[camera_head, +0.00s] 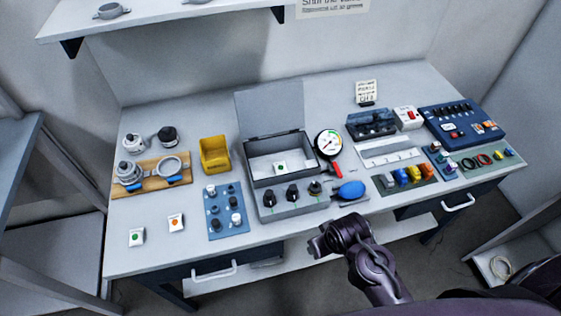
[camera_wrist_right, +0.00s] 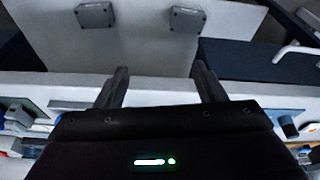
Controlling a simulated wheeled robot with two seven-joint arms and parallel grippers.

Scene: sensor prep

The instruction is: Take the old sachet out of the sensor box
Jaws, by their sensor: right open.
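The sensor box (camera_head: 251,180) is a grey case with its lid (camera_head: 270,108) raised, in the middle of the bench. A small white sachet with a green dot (camera_head: 281,168) lies inside it. Several dark sensors stand in the front part of the box. My right gripper (camera_head: 316,247) hangs in front of the bench's front edge, below and to the right of the box. In the right wrist view its two fingers (camera_wrist_right: 160,88) are apart with nothing between them. My left gripper is not in view.
Two white sachets, one green-dotted (camera_head: 137,237) and one orange-dotted (camera_head: 176,223), lie at the bench's front left. A yellow bin (camera_head: 215,155) stands left of the box. A round gauge (camera_head: 328,143) and blue-headed tool (camera_head: 351,190) are close on its right. A shelf (camera_head: 160,18) overhangs the back left.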

